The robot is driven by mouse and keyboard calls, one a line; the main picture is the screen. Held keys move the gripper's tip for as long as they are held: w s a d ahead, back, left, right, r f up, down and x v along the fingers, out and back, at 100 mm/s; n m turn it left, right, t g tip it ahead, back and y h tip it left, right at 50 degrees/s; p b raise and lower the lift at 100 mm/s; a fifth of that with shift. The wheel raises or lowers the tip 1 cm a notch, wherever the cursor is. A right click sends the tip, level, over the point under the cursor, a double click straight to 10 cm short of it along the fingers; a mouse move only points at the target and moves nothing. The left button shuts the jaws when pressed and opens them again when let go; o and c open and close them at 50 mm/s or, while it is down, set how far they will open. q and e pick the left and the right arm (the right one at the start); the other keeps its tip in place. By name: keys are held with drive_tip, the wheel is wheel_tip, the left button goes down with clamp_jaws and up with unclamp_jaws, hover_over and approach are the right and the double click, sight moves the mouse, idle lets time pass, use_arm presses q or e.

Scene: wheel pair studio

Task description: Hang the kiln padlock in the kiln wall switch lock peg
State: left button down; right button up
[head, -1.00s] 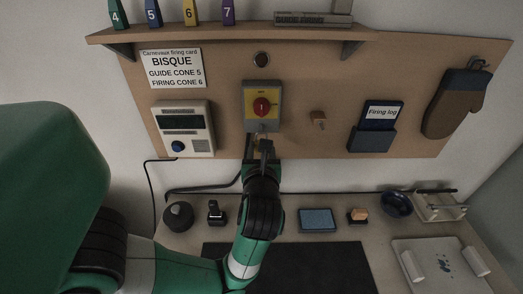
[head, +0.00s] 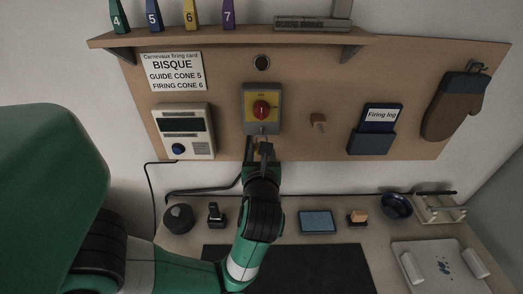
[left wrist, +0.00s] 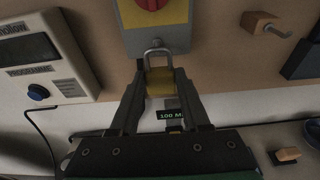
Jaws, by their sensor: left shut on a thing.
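The kiln wall switch (head: 262,108) is a grey box with a yellow plate and red knob, fixed to the brown board. Its lower part also shows in the left wrist view (left wrist: 152,38). The padlock (left wrist: 160,82) has a brass body and a steel shackle pointing up. My left gripper (head: 265,150) is shut on it just below the switch. In the left wrist view the shackle overlaps the switch's lower edge. I cannot tell whether the shackle is around the peg, since the peg is not clearly visible. My right gripper is not in view.
A firing controller (head: 184,131) is left of the switch, and a wooden peg block (head: 318,122) is right of it. A shelf (head: 230,38) runs above.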

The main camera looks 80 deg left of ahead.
use_arm(q)
drive_tip(key=shift+r+x, duration=0.15)
drive_tip(key=shift+x, duration=0.55)
drive_tip(key=shift+r+x, duration=0.1)
drive_tip(key=shift+x, duration=0.6)
drive_tip(key=shift+f, duration=0.35)
drive_tip(key=shift+c, duration=1.5)
unclamp_jaws()
